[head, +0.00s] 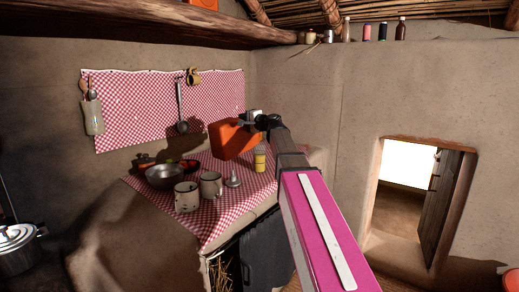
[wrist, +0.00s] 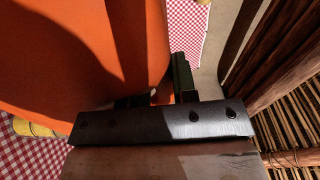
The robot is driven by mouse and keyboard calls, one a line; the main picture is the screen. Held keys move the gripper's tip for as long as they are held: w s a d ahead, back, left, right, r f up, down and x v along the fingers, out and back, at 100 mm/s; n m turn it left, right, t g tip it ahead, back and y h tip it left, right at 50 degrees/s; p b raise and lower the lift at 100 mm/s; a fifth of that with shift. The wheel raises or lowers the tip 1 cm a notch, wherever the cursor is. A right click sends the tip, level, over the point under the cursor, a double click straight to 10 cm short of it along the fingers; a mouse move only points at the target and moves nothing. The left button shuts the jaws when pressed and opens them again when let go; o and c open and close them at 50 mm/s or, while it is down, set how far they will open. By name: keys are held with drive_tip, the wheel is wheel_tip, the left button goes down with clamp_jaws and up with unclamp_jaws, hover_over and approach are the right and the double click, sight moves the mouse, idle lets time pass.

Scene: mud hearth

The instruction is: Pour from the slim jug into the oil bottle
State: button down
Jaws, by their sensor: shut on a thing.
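My gripper (head: 262,122) is above the back of the cloth-covered hearth top, shut on a large orange vessel, which I take for the slim jug (head: 233,138). The jug is held in the air and looks tilted in the head view. It fills the upper left of the wrist view (wrist: 70,50), where its mouth cannot be made out. A yellow container with a pale top (head: 260,160), possibly the oil bottle, stands on the cloth below and right of the jug. It shows partly in the wrist view (wrist: 35,129). No stream of liquid is visible.
On the checked cloth (head: 220,222) stand a metal bowl (head: 166,177), two mugs (head: 187,196) (head: 211,185) and a small grey cone-shaped item (head: 233,181). Utensils hang on the wall cloth. Several bottles (head: 401,28) stand on the high ledge. A doorway (head: 405,200) is at right.

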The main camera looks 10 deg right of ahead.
drive_tip(key=shift+w+d+r+m, duration=0.1)
drive_tip(key=shift+w+d+m, duration=0.3)
drive_tip(key=shift+m, duration=0.3)
idle(1.4)
drive_tip(key=shift+w+d+r, duration=0.1)
drive_tip(key=shift+d+r, duration=0.1)
drive_tip(key=shift+r, duration=0.05)
idle(1.2)
